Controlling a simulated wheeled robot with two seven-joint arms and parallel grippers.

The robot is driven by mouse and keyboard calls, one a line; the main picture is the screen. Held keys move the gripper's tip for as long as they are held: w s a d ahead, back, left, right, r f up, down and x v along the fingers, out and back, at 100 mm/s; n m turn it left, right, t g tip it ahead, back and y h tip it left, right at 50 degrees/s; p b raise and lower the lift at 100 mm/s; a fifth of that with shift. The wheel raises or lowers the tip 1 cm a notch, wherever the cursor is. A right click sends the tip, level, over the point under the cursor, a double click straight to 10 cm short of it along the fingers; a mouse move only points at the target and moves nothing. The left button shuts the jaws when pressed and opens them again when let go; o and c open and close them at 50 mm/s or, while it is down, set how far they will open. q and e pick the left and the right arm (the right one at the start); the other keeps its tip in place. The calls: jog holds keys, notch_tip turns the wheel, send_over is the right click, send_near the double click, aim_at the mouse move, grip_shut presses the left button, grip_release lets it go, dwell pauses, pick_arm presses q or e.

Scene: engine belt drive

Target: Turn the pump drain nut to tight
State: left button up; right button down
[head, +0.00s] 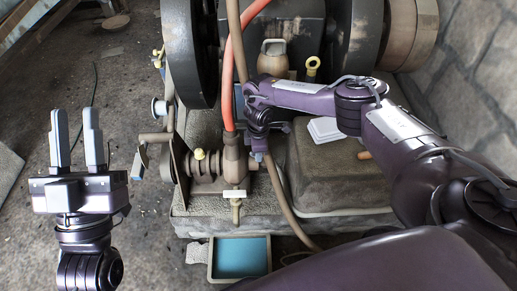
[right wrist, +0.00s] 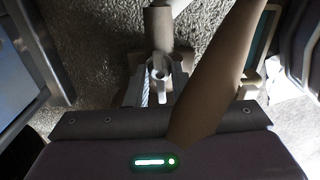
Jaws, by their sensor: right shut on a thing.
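The pump (head: 235,165) is a brown metal body below an orange hose, left of centre in the head view. A small fitting with a pale crossbar (head: 234,194) sits at its lower end. My right gripper (head: 259,153) reaches down beside the pump, its fingertips mostly hidden there. In the right wrist view its jaws are shut on a small grey round fitting with a hole in its end, which looks like the drain nut (right wrist: 159,75). Tight or loose cannot be told. My left gripper (head: 77,140) is open and empty, away at the left.
A small tray (head: 211,262) with a blue inside lies below the pump. A brown hose (head: 272,185) runs down close to my right gripper and crosses the right wrist view (right wrist: 215,75). Large dark wheels (head: 190,50) stand behind. The floor at left is mostly clear.

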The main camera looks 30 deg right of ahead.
pick_arm(q)
jog(key=shift+w+d+f+g+y, duration=0.15)
jog(key=shift+w+f+g, duration=0.2)
jog(key=shift+f, duration=0.35)
jog(key=shift+w+d+f+g+y, duration=0.15)
jog(key=shift+w+f+g+y, duration=0.1)
jog(key=shift+f+g, duration=0.35)
jog(key=shift+w+d+f+g+y, duration=0.15)
jog(key=shift+w+f+g, duration=0.15)
jog(key=shift+f, duration=0.5)
pick_arm(e)
jog(key=shift+m, duration=0.4)
jog(key=c, duration=1.3)
grip_release()
jog(key=shift+o, duration=0.2)
